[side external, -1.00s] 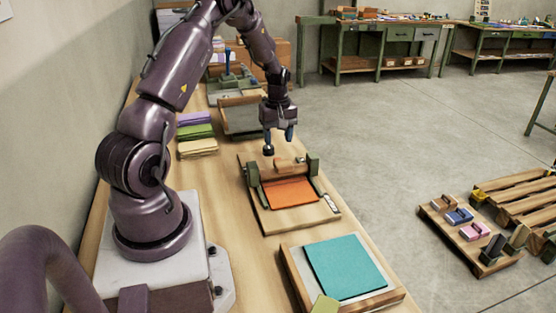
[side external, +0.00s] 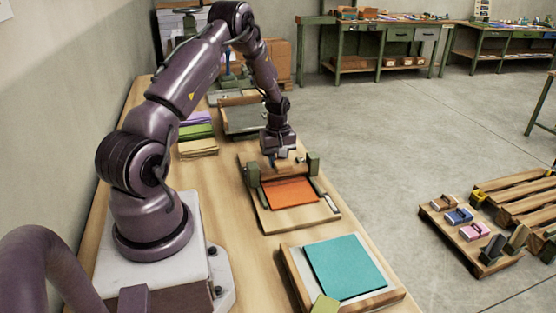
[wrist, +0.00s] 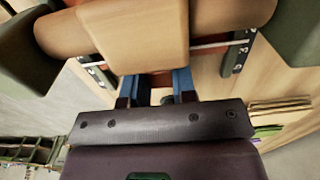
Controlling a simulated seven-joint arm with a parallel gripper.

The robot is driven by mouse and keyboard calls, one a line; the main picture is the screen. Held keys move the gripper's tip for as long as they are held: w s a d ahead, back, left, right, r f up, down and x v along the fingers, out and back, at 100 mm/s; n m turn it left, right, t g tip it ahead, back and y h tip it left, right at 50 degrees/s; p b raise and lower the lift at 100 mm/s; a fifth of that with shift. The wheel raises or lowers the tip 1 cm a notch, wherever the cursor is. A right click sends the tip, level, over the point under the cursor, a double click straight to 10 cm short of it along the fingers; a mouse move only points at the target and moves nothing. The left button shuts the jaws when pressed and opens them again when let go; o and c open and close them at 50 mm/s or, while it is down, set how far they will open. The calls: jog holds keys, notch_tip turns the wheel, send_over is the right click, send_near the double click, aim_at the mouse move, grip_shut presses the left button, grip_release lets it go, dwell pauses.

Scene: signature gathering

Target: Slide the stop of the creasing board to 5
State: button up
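The creasing board (side external: 270,222) lies on the bench with an orange sheet (side external: 290,192) on it. A wooden crossbar and block (side external: 284,168) sit at its far end between green posts. They also fill the top of the wrist view (wrist: 130,35). My gripper (side external: 281,160) points down at this far end, close behind the block. In the wrist view its two blue fingers (wrist: 156,86) stand apart, with dark parts between them. I cannot tell whether they grip anything. A round dark knob seen there earlier is now hidden.
A board with a teal sheet (side external: 345,268) lies nearer on the bench. Coloured stacks (side external: 197,134) lie left of my gripper, and a grey-topped board (side external: 243,117) stands beyond it. Pallets (side external: 520,205) and small coloured blocks stand on the floor at right.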

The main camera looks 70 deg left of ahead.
grip_shut()
jog(key=shift+a, duration=2.85)
jog(key=o, duration=0.8)
grip_release()
jog(key=shift+d, duration=0.1)
jog(key=shift+r, duration=0.1)
notch_tip(320, 180, up, 13)
jog(key=shift+f, duration=0.1)
